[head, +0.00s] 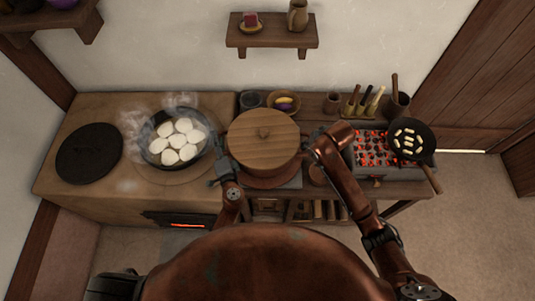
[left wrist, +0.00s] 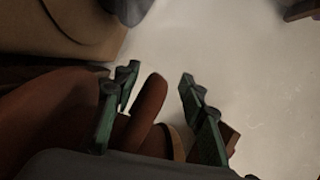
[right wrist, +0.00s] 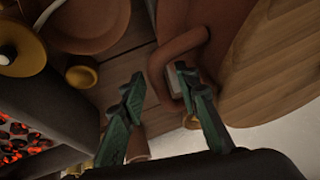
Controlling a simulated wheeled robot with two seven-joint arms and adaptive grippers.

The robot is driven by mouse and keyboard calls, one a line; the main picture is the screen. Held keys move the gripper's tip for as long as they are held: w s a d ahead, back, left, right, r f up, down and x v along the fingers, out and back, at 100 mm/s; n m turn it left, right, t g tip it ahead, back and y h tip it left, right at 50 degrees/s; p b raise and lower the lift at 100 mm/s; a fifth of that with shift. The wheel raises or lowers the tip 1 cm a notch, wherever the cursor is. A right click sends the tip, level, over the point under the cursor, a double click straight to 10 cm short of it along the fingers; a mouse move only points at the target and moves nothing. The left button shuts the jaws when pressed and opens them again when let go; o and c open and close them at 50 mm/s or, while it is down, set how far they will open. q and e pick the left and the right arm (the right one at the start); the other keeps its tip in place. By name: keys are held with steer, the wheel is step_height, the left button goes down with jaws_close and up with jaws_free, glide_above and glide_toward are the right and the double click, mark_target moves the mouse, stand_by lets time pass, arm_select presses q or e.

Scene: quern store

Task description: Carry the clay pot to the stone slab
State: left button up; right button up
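The clay pot (head: 270,183) is reddish-brown with a round wooden lid (head: 263,140), at the middle of the counter. A grey slab edge (head: 294,182) shows beside and below it; I cannot tell whether the pot rests on it. My left gripper (head: 222,172) is at the pot's left side. In the left wrist view its fingers (left wrist: 156,82) are apart, with a loop handle (left wrist: 150,100) between them. My right gripper (head: 314,152) is at the right side. In the right wrist view its fingers (right wrist: 157,85) are apart, straddling the other handle (right wrist: 160,75) with a gap.
A steaming pan of white rounds (head: 174,138) and a dark round plate (head: 89,153) are on the left stove. Glowing coals (head: 372,147) and a small skillet (head: 410,140) are at right. Bowls and utensils stand behind the pot; a wall shelf (head: 271,38) hangs above.

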arm_select(q)
steer(key=o, duration=0.5)
steer(key=shift+s, duration=0.15)
steer(key=v, duration=1.1)
steer(key=shift+s+d, duration=0.2)
steer(key=shift+s, duration=0.1)
arm_select(e)
steer(key=o, duration=0.8)
steer(key=v, duration=1.2)
